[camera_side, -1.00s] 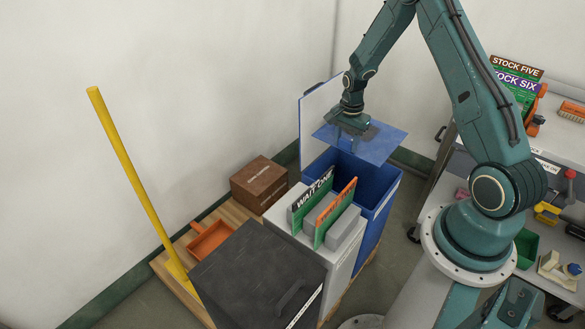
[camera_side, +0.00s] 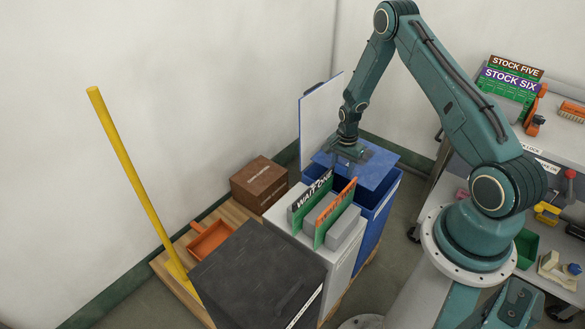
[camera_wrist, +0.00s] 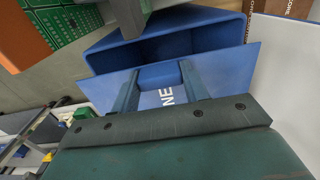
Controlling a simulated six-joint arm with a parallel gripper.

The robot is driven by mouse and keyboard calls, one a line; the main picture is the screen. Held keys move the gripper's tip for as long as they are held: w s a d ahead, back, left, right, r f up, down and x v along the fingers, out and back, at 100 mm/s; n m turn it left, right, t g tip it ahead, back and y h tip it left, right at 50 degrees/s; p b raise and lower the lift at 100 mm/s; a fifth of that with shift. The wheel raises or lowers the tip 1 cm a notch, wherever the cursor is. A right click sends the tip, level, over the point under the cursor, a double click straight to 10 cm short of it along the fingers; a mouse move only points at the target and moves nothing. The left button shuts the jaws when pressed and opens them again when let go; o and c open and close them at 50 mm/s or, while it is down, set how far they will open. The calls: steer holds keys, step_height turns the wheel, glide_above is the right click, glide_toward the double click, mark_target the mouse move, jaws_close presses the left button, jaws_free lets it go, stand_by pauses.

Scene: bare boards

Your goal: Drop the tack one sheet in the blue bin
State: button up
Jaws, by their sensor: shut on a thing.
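My gripper (camera_side: 345,153) is shut on a blue sheet (camera_side: 372,167), held roughly flat over the mouth of the blue bin (camera_side: 380,205). In the wrist view my gripper's fingers (camera_wrist: 160,85) lie across the sheet (camera_wrist: 235,75), where white letters ending in "NE" show. The rim of the blue bin (camera_wrist: 215,20) shows just beyond the sheet.
Beside the bin, a white bin (camera_side: 345,262) carries upright cards, one marked "WAIT ONE" (camera_side: 312,190). A black-lidded bin (camera_side: 255,270), a brown box (camera_side: 259,185), an orange dustpan (camera_side: 210,240) and a yellow pole (camera_side: 135,180) are to the left. A bench with racks is at right.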

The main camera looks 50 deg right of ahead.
steer(key=shift+f, duration=0.15)
steer(key=shift+f, duration=2.7)
steer(key=o, duration=1)
steer(key=shift+o, duration=0.2)
steer(key=shift+r, duration=6.85)
steer(key=shift+r, duration=0.1)
